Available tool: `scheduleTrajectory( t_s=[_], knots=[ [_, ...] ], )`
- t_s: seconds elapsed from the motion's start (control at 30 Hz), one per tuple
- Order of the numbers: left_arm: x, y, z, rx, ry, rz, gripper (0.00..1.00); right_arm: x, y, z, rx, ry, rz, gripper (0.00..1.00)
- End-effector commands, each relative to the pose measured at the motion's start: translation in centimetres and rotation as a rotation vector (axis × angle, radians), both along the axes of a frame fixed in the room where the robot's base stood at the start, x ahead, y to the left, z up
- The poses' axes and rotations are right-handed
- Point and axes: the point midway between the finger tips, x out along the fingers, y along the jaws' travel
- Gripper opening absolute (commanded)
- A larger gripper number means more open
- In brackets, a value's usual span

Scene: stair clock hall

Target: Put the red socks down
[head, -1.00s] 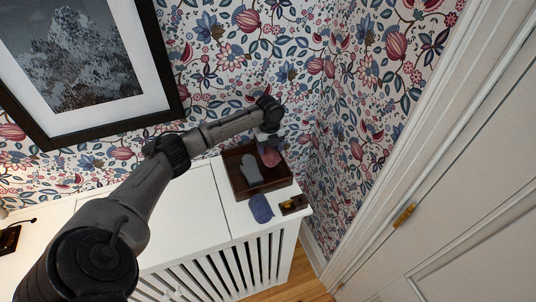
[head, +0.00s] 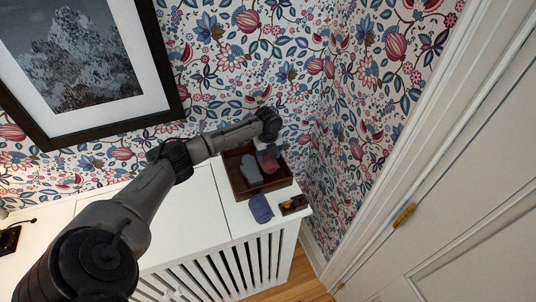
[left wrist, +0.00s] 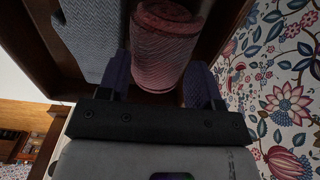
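The red socks (head: 268,161), a rolled bundle, are at the right part of a dark brown tray (head: 243,193) on the white radiator cover. My left gripper (head: 267,145) points down over them. Whether the socks touch the tray floor is hidden. My right gripper is not in view.
A grey-blue cloth item (head: 251,168) lies in the tray, left of the socks. A dark blue folded item (head: 261,209) and a small brown box (head: 293,205) are in front of the tray. Papered walls stand close behind and right.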

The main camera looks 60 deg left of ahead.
Motion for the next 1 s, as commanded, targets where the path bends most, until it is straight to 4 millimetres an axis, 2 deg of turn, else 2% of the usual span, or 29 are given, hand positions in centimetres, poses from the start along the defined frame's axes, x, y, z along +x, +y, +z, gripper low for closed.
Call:
scheduleTrajectory(
  t_s=[0.03,0.27,0.57,0.67,1.0],
  knots=[
    [0.0,0.0,0.0,0.0,0.001,0.0,0.63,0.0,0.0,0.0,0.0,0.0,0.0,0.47],
    [0.0,0.0,0.0,0.0,0.001,0.0,0.84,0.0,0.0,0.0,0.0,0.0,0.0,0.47],
    [0.0,0.0,0.4,0.0,0.0,-0.001,0.84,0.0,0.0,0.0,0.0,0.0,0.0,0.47],
    [0.1,0.0,1.5,0.0,-0.003,-0.001,0.84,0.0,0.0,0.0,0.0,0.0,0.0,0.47],
    [0.1,0.0,7.7,0.002,-0.002,0.0,0.84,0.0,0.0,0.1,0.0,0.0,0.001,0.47]
  ],
)
